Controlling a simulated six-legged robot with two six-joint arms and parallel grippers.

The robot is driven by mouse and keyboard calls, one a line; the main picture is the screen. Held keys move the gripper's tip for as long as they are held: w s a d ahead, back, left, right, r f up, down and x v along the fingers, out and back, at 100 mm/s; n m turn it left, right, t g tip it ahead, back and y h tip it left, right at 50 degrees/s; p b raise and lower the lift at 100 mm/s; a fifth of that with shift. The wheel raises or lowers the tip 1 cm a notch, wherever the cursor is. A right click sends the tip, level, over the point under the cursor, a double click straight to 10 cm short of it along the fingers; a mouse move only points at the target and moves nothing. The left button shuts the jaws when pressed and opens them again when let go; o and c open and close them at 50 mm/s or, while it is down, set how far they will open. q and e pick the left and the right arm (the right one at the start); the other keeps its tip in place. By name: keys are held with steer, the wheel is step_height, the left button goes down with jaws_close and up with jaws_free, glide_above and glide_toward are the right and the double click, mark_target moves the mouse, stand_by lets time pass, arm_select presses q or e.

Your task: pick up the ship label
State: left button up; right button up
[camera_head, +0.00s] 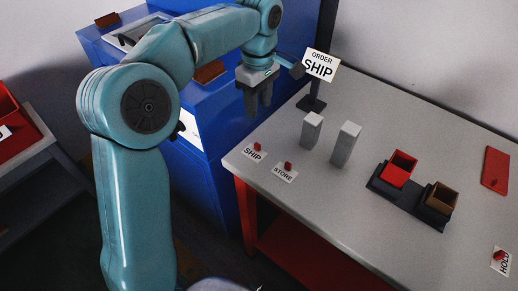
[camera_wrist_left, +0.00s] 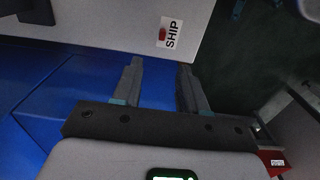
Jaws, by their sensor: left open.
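The ship label (camera_head: 253,152) is a small white card with black SHIP lettering and a red knob. It lies flat near the left front corner of the grey table. It also shows in the left wrist view (camera_wrist_left: 171,33), beyond the fingertips and near the table edge. My left gripper (camera_head: 258,106) points down, open and empty, above and behind the label in the picture, in front of the blue cabinet. Its two fingers (camera_wrist_left: 158,65) stand apart in the left wrist view, with nothing between them. My right gripper is in neither view.
A similar STORE label (camera_head: 286,171) lies just right of the ship label. Two grey blocks (camera_head: 345,144) stand behind them, and an ORDER SHIP sign (camera_head: 320,65) stands farther back. Red and brown bins, a red plate and a HOLD label are at the right. The blue cabinet (camera_head: 215,115) borders the table's left.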

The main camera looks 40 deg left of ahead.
arm_select(q)
step_height(320, 180, down, 4)
steer(key=s, duration=0.1)
glide_above(256, 144)
step_height(256, 144, down, 5)
steer(key=shift+w+d+r+b, duration=0.1)
steer(key=shift+w+r+b, duration=0.05)
steer(key=shift+b, duration=0.2)
steer(key=shift+s+f, duration=0.35)
steer(key=shift+f, duration=0.1)
steer(key=f, duration=0.4)
steer(key=shift+w+a+f, duration=0.2)
steer(key=shift+w+f, duration=0.1)
steer(key=shift+w, duration=0.05)
steer(key=shift+s, duration=0.15)
steer(key=c, duration=0.7)
jaws_close()
